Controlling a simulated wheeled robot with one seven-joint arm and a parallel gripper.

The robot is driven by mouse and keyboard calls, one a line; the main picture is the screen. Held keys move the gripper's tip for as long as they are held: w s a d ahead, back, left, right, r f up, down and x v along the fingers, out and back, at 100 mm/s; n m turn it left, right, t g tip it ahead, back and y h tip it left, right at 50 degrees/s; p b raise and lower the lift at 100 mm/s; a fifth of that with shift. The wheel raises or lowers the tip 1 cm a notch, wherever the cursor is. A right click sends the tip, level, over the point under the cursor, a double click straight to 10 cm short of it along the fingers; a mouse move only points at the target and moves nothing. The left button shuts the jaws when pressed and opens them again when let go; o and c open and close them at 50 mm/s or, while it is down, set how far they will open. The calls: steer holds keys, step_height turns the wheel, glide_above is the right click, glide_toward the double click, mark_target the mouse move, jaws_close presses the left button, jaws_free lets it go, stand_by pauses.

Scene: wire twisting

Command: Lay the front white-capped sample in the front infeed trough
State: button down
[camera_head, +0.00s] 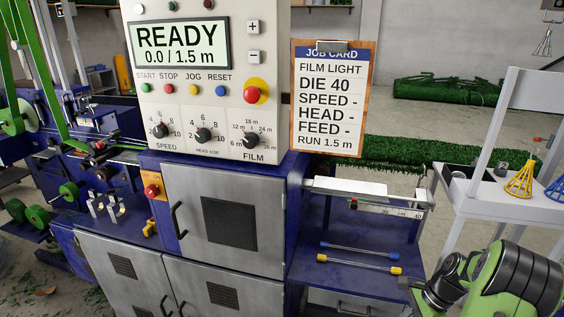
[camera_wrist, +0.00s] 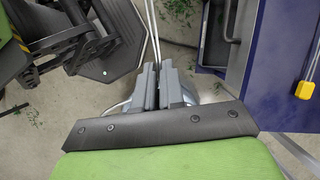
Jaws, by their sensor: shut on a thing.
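My gripper (camera_wrist: 157,80) has its two grey fingers close together in the wrist view. They are shut on a thin pale wire sample (camera_wrist: 152,32), seen as narrow strands running up out of the picture. No white cap shows on it; its ends are hidden or out of frame. In the head view my fingers are not clearly visible. Two other samples lie on the blue shelf, one blue-capped (camera_head: 359,253) and one yellow-capped (camera_head: 358,264). I cannot make out the front infeed trough for certain; small metal brackets (camera_head: 106,207) stand on the machine at left.
A control cabinet (camera_head: 222,205) with a READY display stands in the middle. A job card (camera_head: 331,99) hangs beside it. A ruled ledge (camera_head: 378,207) is above the shelf. A white stand (camera_head: 510,205) with yellow and blue wire cones is at right. A yellow cap (camera_wrist: 305,90) shows in the wrist view.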

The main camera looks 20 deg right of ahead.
steer(key=w+a+f+n+g+h, duration=0.1)
steer(key=w+a+n+g, duration=0.1)
steer(key=a+n, duration=0.5)
steer(key=w+a+f+n+g+h+p, duration=0.1)
steer(key=w+a+f+n+g, duration=0.1)
steer(key=w+a+n, duration=0.2)
steer(key=w+a+f+n+g+h+p, duration=0.1)
steer(key=w+a+n+h, duration=0.1)
steer(key=a+n, duration=0.8)
steer(key=w+a, duration=0.1)
steer(key=a, duration=0.5)
steer(key=shift+a+f+n+g, duration=0.2)
steer(key=shift+f+n+g, duration=0.1)
steer(key=shift+g, duration=0.1)
steer(key=shift+w+d, duration=0.1)
